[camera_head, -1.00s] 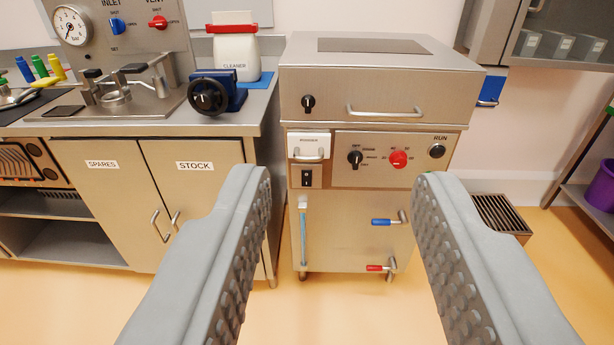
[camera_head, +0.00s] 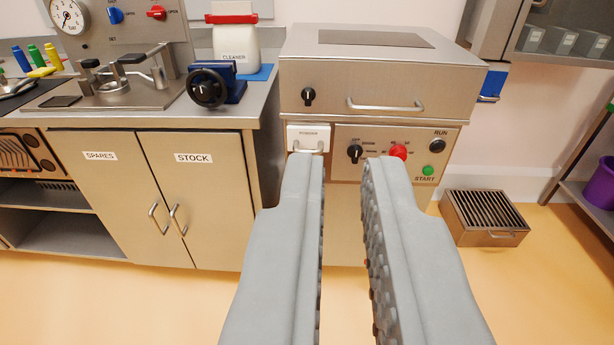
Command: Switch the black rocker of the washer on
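The steel washer (camera_head: 372,82) stands ahead of me, with a lid panel, a front handle and a control panel. The black rocker is hidden now behind my gripper's left finger, below the white POWDER drawer (camera_head: 308,138). My gripper (camera_head: 342,162) is in front of the washer with a narrow gap between its two grey fingers. It holds nothing, and its fingertips overlap the lower control area in the picture. I cannot tell how far they are from the panel.
The panel carries a black knob (camera_head: 354,153), a red knob (camera_head: 399,152), a green START button (camera_head: 428,170) and a dark RUN button (camera_head: 437,146). A cabinet (camera_head: 190,200) with a counter stands left. A floor drain box (camera_head: 487,238) lies right.

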